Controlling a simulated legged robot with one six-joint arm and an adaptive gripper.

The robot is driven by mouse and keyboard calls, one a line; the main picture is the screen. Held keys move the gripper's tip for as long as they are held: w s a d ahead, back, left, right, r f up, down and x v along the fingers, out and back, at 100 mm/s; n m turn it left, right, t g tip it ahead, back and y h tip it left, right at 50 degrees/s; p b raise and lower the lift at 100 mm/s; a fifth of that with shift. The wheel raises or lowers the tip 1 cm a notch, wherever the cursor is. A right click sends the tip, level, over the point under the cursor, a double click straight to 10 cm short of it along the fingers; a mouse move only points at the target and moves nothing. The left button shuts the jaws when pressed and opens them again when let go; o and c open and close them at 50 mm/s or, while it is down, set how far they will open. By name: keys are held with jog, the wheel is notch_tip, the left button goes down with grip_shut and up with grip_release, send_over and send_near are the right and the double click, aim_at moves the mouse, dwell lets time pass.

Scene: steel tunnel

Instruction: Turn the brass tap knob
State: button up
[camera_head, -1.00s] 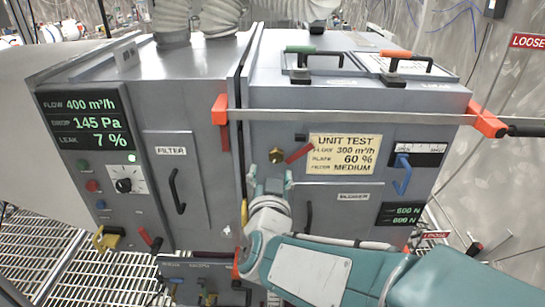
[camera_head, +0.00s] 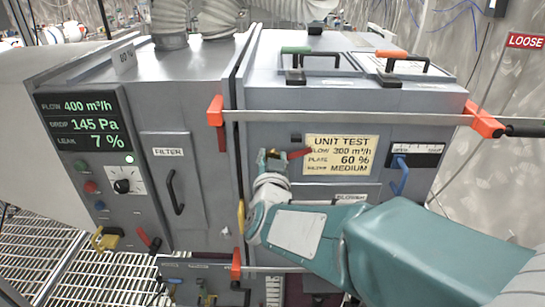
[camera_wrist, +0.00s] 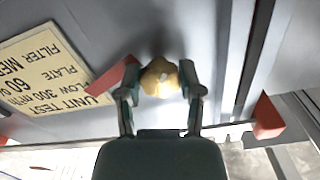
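The brass tap knob (camera_wrist: 160,78) shows in the wrist view on the grey cabinet front, between the two fingertips of my gripper (camera_wrist: 160,88). One finger is on each side of it, with what look like narrow gaps, so the fingers appear open around it. Contact cannot be told for sure. A red lever (camera_wrist: 112,76) sticks out beside the knob, close to the left finger. In the head view my gripper (camera_head: 273,158) is up at the cabinet front and covers most of the knob, and the red lever (camera_head: 299,154) shows to its right.
A yellow "UNIT TEST" label (camera_head: 340,156) is right of the knob. A grey bar (camera_head: 350,117) with red-orange end brackets crosses above it. A blue handle (camera_head: 401,173) is farther right. A control panel (camera_head: 85,125) is at the left.

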jog(key=shift+r+m, duration=0.15)
jog(key=shift+m, duration=1.35)
jog(key=m, duration=0.4)
jog(key=shift+m, duration=0.3)
jog(key=m, duration=0.3)
jog(key=shift+m, duration=0.3)
jog(key=m, duration=0.3)
jog(key=shift+m, duration=0.4)
jog(key=m, duration=0.7)
jog(key=shift+f, duration=0.3)
jog(key=m, duration=0.4)
jog(key=shift+f+m, duration=0.15)
jog(key=shift+m, duration=1.65)
